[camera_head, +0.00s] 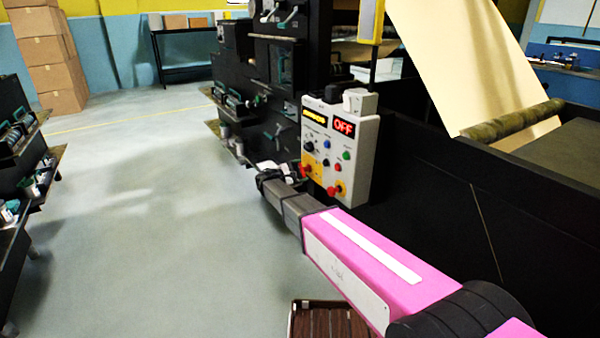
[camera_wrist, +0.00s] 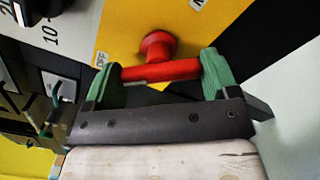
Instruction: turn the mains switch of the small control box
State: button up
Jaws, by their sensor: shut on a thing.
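The other label is cut off at the top edge.
Black machinery (camera_head: 275,60) stands behind the box, and a black machine side (camera_head: 450,200) lies to the right, under a kraft paper sheet (camera_head: 465,60). A brown slatted crate (camera_head: 328,320) is on the floor below my arm. The floor at left is open.

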jog(key=shift+n, duration=0.5)
jog(key=o, duration=0.8)
jog(key=shift+s+a, duration=0.1)
jog(key=shift+a, duration=0.05)
jog(key=v, duration=1)
jog(key=shift+s+a, duration=0.2)
jog(key=shift+a, duration=0.05)
